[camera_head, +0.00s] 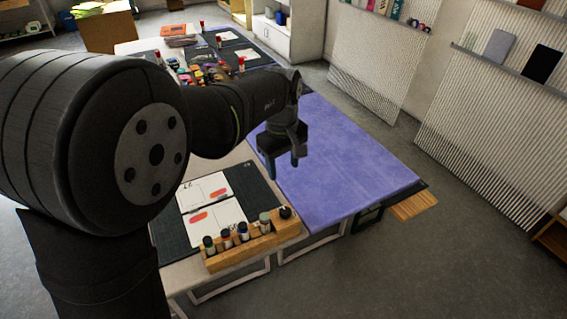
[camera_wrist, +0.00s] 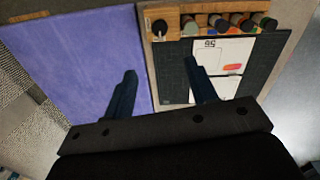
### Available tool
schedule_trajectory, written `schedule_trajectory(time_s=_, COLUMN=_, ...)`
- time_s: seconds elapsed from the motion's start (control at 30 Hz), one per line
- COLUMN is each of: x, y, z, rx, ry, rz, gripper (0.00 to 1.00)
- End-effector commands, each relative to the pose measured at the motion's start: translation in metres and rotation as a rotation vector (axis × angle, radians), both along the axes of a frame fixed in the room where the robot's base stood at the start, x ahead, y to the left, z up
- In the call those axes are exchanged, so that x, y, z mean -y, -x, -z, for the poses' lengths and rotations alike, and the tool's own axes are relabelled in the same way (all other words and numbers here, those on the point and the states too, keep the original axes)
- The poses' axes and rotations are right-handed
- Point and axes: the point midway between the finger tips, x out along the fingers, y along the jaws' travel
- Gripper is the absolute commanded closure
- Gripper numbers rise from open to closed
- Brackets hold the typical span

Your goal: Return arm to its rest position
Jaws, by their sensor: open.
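My gripper (camera_head: 284,160) hangs over the left part of the purple mat (camera_head: 345,160), at the end of my outstretched dark arm. In the wrist view my gripper (camera_wrist: 165,85) shows two dark fingers spread well apart, with nothing between them. The left finger is seen against the purple mat (camera_wrist: 75,60) and the right one against the dark cutting mat with white sheets. The fingers look clear of the table, though the exact height is hard to tell.
A wooden rack (camera_head: 240,252) with several bottles stands at the table's near edge. White sheets (camera_head: 215,215) lie on a dark cutting mat (camera_head: 255,187). Several small colored items (camera_head: 200,72) clutter the farther table. Grey floor (camera_head: 400,270) is open at the lower right.

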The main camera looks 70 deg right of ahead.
Motion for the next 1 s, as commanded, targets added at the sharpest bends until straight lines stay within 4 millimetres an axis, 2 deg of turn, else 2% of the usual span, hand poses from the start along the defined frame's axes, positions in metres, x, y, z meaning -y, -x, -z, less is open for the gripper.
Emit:
schedule_trajectory(time_s=0.43, x=0.0, y=0.0, z=0.001, rx=0.0, ry=0.0, rz=0.0, gripper=0.48)
schedule_trajectory(time_s=0.57, x=0.0, y=0.0, z=0.008, rx=0.0, ry=-0.001, rz=0.0, gripper=0.48)
schedule_trajectory(time_s=0.77, x=0.001, y=0.001, z=0.038, rx=0.0, ry=-0.004, rz=0.0, gripper=0.48)
schedule_trajectory(time_s=1.0, x=0.002, y=0.002, z=0.086, rx=0.0, ry=-0.004, rz=0.0, gripper=0.48)
